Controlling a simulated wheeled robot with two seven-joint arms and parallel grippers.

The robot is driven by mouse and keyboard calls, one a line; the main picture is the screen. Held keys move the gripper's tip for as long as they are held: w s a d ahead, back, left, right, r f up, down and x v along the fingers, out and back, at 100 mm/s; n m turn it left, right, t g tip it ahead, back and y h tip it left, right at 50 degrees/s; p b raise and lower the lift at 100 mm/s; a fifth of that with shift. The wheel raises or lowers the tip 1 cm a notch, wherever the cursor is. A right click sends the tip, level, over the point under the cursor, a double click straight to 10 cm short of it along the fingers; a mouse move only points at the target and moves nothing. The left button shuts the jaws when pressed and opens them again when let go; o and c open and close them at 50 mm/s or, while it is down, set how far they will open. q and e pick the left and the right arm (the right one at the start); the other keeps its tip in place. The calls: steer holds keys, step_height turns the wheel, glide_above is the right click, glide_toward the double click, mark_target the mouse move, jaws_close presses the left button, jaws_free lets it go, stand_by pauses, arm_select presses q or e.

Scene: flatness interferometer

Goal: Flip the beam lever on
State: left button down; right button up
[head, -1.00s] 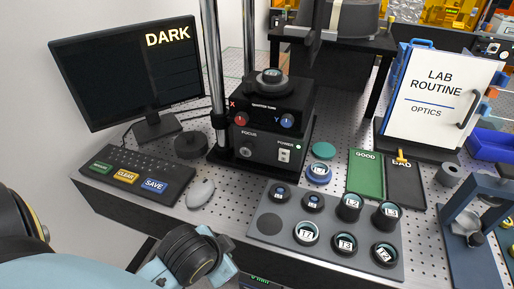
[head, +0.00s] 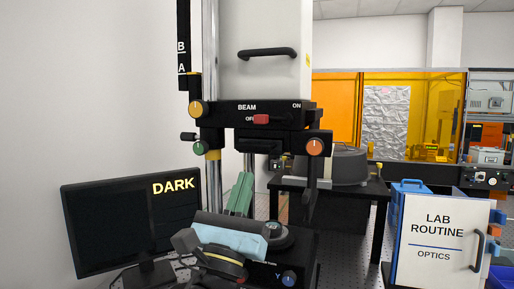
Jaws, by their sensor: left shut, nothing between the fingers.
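The red beam lever (head: 262,119) is on the front of the black beam housing (head: 285,110) in the head view. It sits beside the OFF label, left of the ON label. The monitor (head: 125,225) reads DARK. My left gripper (head: 243,177) appears as a grey-green tapered shape pointing up, below the housing and apart from the lever. It is shut and empty. My left arm covers part of the stage below. My right gripper is out of view.
Orange (head: 314,147) and green (head: 198,148) knobs flank the housing's underside. A metal column (head: 211,60) rises at its left. A white cover with a black handle (head: 267,53) stands above. A LAB ROUTINE board (head: 437,245) is at the lower right.

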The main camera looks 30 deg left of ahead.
arm_select(q)
steer(key=shift+r+h, duration=0.1)
steer(key=shift+h, duration=0.2)
steer(key=p, duration=0.3)
glide_toward(274, 119)
step_height(274, 119, up, 2)
steer(key=w+a, duration=0.2)
steer(key=a, duration=0.1)
steer(key=shift+w+r, duration=0.5)
steer(key=shift+r, duration=0.05)
